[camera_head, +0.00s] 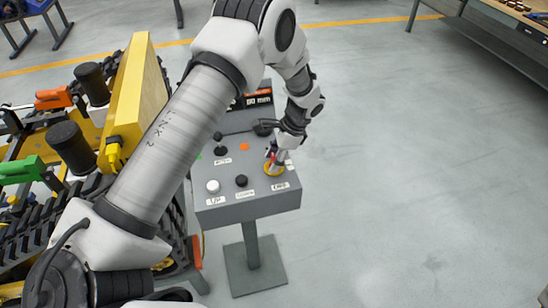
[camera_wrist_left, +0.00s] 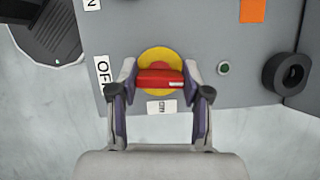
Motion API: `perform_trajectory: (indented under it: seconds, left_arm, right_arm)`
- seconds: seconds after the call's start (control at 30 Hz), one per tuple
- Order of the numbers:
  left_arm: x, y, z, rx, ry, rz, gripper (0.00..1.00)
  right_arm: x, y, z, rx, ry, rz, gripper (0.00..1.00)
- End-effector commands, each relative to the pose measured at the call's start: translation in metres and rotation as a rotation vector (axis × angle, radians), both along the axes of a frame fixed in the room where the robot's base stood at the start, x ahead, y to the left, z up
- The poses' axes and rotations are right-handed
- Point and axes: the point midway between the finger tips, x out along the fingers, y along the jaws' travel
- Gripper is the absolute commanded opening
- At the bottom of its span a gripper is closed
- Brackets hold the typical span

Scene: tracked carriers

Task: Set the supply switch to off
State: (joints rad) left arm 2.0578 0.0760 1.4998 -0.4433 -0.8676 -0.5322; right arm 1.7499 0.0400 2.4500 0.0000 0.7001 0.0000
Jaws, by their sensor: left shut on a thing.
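The supply switch (camera_wrist_left: 158,79) is a red bar handle on a round yellow plate (camera_wrist_left: 159,54). In the left wrist view the bar lies crosswise, with a small white mark near its right end. My left gripper (camera_wrist_left: 160,84) has a finger at each end of the bar and is shut on it. A white label reading OF, partly covered by a finger, sits left of the plate. In the head view my left gripper (camera_head: 274,160) comes down on the switch at the right of the grey control panel (camera_head: 250,208). My right gripper is not in view.
A yellow tracked carrier (camera_head: 137,95) is close on the left. The floor to the right is clear.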

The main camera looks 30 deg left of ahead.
Motion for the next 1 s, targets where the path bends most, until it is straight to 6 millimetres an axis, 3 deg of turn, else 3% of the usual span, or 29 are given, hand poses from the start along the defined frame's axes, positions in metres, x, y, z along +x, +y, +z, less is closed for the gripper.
perform_trajectory:
  seconds: [0.3, 0.73, 0.77, 0.8, 0.83, 1.0]
  left_arm:
    - [-0.0022, -0.0001, -0.0025, -0.001, 0.006, 0.097, 0.13]
    - [-0.0027, -0.0002, -0.0027, 0.0, 0.007, 0.107, 0.13]
    - [-0.0028, -0.0001, -0.0028, 0.0, 0.007, 0.107, 0.55]
    - [-0.0026, -0.0002, -0.0028, 0.0, 0.008, 0.106, 0.69]
    - [-0.0025, -0.0001, -0.0027, -0.001, 0.007, 0.106, 0.73]
    - [-0.0015, -0.0001, -0.0015, 0.0, 0.004, 0.106, 0.73]
  right_arm:
    - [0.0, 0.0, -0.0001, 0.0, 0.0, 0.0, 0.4]
    - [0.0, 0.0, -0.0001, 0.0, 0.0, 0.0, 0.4]
    - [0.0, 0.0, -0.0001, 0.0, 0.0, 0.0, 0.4]
    - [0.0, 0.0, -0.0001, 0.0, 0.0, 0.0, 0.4]
    - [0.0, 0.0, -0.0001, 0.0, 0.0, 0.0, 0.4]
    - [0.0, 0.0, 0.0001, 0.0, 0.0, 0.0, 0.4]
